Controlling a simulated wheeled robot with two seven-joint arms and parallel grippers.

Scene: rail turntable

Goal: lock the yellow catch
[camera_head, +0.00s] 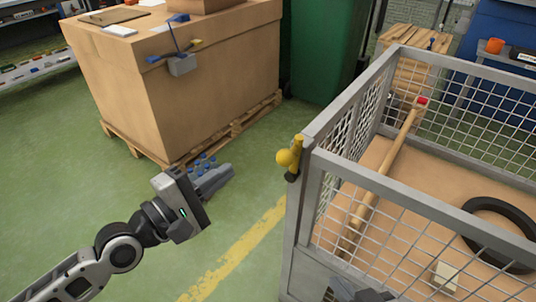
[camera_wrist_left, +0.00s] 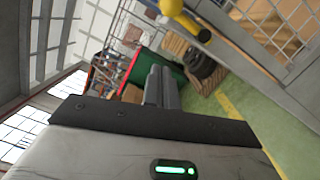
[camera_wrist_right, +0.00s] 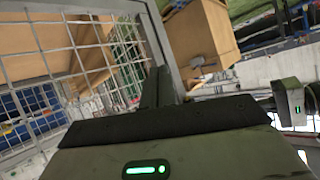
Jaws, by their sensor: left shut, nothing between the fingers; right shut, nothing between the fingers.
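The yellow catch (camera_head: 287,157) is on the near left corner post of the wire-mesh cage (camera_head: 297,225). It has a rounded knob and a short upright part, with a dark piece under it. It also shows at the top of the left wrist view (camera_wrist_left: 182,14). My left gripper (camera_head: 226,175) is shut and empty, left of the catch and apart from it. Its closed fingers show in the left wrist view (camera_wrist_left: 160,82). My right gripper (camera_head: 358,292) is shut and empty, low at the cage's near side; its closed fingers also show in the right wrist view (camera_wrist_right: 159,86).
A large cardboard box (camera_head: 165,85) stands on a pallet (camera_head: 230,128) at the back left, beside a green bin (camera_head: 320,50).

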